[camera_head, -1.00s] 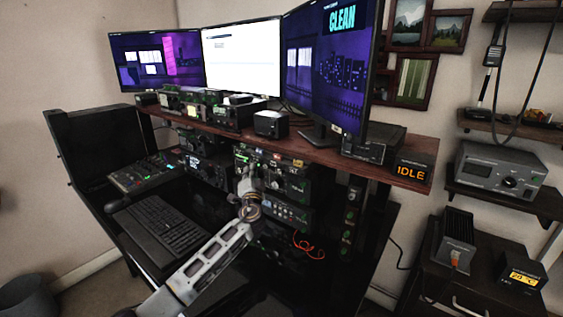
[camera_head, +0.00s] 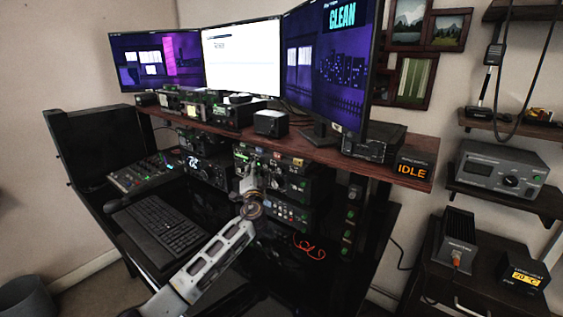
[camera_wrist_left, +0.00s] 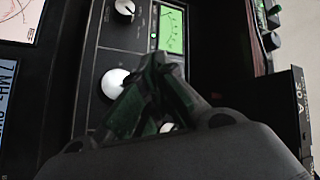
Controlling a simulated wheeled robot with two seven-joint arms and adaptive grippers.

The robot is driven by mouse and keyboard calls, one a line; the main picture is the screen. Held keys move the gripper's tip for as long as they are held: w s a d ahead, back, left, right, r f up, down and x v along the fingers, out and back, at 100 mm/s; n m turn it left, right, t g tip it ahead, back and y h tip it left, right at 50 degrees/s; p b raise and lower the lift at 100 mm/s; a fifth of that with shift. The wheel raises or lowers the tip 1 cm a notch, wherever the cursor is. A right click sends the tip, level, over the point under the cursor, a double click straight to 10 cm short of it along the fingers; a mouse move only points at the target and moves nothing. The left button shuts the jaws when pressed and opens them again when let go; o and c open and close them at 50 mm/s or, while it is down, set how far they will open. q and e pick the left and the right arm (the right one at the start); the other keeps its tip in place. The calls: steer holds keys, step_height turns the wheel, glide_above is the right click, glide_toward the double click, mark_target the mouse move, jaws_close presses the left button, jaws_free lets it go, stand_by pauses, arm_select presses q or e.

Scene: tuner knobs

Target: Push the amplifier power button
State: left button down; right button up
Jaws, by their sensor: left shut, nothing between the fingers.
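My left gripper (camera_head: 248,176) is at the front of the stacked radio units under the desk shelf. In the left wrist view its shut fingers (camera_wrist_left: 160,65) are empty and lie in front of a dark panel (camera_wrist_left: 88,90). That panel has a green-lit meter (camera_wrist_left: 171,30), a pale round knob (camera_wrist_left: 115,82) and a smaller knob (camera_wrist_left: 124,7) above. The fingers cover part of the panel below the meter, and I cannot tell whether they touch it. No power button can be made out, and no label marks this unit as the amplifier. My right gripper is not in view.
The wooden shelf (camera_head: 400,172) overhangs the stacked units, with monitors (camera_head: 240,57) on it. A keyboard (camera_head: 160,226) and a mixer (camera_head: 143,173) lie to the left. A red cable (camera_head: 310,247) lies right of my arm. A grey metered box (camera_head: 500,168) stands on the right wall shelf.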

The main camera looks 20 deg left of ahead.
arm_select(q)
steer(key=shift+w, duration=0.1)
stand_by(0.6)
steer(key=shift+s+a, duration=0.15)
steer(key=shift+s, duration=0.35)
steer(key=shift+s, duration=0.1)
steer(key=shift+s+a+p, duration=0.15)
steer(key=shift+s+a, duration=0.2)
steer(key=shift+s, duration=0.55)
steer(key=shift+s+a+p, duration=0.1)
steer(key=shift+s+a, duration=0.2)
steer(key=shift+s, duration=0.65)
steer(key=shift+s+a+p, duration=0.15)
steer(key=shift+s+a, duration=0.2)
steer(key=shift+s, duration=0.55)
steer(key=c, duration=2.2)
jaws_free()
